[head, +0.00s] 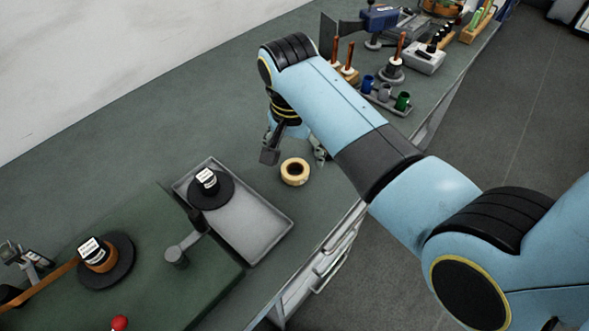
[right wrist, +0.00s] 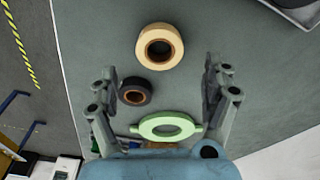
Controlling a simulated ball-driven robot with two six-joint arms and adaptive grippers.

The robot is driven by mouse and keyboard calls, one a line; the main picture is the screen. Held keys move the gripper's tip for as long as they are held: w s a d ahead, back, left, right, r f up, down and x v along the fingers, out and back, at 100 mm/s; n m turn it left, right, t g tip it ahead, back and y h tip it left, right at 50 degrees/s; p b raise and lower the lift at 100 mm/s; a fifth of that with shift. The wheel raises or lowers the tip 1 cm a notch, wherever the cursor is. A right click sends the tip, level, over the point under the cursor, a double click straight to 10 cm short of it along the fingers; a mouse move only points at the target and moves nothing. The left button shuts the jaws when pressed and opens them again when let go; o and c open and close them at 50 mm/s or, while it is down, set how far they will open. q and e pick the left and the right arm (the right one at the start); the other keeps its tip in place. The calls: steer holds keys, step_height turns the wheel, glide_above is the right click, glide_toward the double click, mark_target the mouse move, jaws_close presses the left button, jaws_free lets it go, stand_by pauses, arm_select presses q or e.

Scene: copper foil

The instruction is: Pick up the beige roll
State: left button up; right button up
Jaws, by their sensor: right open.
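The beige roll (head: 284,172) lies flat on the grey-green bench, just right of the grey tray in the head view. It also shows at the top middle of the right wrist view (right wrist: 142,48), with a brown core. My right gripper (head: 294,157) is open and empty above the bench, right by the roll and behind it in the head view. In the right wrist view its fingers (right wrist: 160,72) stand wide apart, with the roll ahead of the gap. My left gripper is not in view.
A black roll (right wrist: 148,87) and a green ring (right wrist: 147,128) lie near the beige roll. A grey tray (head: 257,228) holds a black spool (head: 222,193). Tools and coloured cups (head: 403,101) stand farther back. The bench left of my right gripper is clear.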

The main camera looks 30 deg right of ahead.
mark_target(295, 173)
step_height(295, 173, down, 5)
steer(key=shift+w+d+r, duration=0.1)
steer(key=c, duration=1.2)
steer(key=shift+r, duration=0.1)
